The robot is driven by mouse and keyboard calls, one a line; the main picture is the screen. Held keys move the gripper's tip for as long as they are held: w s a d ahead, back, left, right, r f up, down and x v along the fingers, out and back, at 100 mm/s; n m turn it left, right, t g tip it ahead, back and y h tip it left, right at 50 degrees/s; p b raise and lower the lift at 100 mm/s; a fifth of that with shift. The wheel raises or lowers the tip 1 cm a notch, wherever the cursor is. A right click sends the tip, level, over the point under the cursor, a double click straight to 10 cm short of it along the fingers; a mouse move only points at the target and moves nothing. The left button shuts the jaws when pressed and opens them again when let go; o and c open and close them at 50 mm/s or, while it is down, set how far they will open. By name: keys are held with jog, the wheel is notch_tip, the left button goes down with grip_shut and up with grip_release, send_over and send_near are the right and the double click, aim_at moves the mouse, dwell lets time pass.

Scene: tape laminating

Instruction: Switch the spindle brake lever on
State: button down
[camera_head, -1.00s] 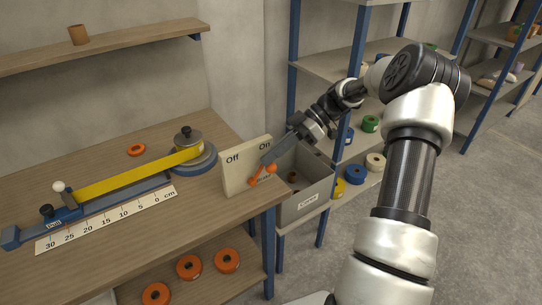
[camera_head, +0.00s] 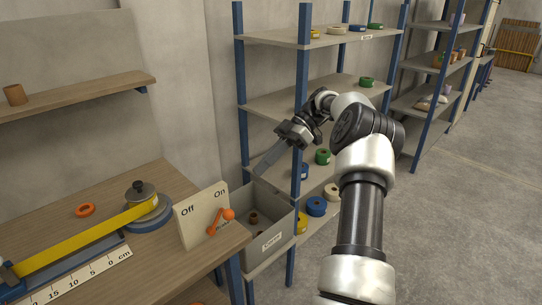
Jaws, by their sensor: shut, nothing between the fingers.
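The brake lever (camera_head: 221,221) is orange with a ball at its end. It is mounted on the upright cream board (camera_head: 187,230) marked "Off" at the left and "On" at the right. The lever tilts up to the right, with its ball on the "On" side. My gripper (camera_head: 258,172) is shut and empty. It is up and to the right of the board, apart from the lever, above the grey bin.
The grey bin (camera_head: 270,244) labelled "Cores" stands right of the workbench (camera_head: 160,178) and holds cores. A yellow tape strip (camera_head: 85,235) runs to a spool on the bench. Blue-post shelving (camera_head: 300,110) stands close behind my gripper.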

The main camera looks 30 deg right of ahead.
jog(key=shift+v, duration=1.7)
jog(key=shift+a+r, duration=0.1)
jog(key=shift+r, duration=0.05)
jog(key=s+a+r+m+h+p, duration=0.25)
jog(key=a+r+h, duration=0.2)
jog(key=a, duration=0.55)
jog(key=s+a+r+m+h+p, duration=0.2)
jog(key=s+a+r+m+h, duration=0.3)
jog(key=a, duration=0.6)
jog(key=s+a+r+m+t+h+p, duration=0.1)
jog(key=s+a+r+m+t+p, duration=0.2)
jog(key=s, duration=0.5)
jog(key=s+a+r+m+t+p, duration=0.2)
jog(key=s+r+m+t, duration=0.15)
jog(key=s, duration=0.55)
jog(key=shift+m+h, duration=0.45)
jog(key=shift+m, duration=0.35)
jog(key=d, duration=0.1)
jog(key=s+d, duration=0.1)
jog(key=d, duration=0.1)
jog(key=s+d+r, duration=0.1)
jog(key=d, duration=0.1)
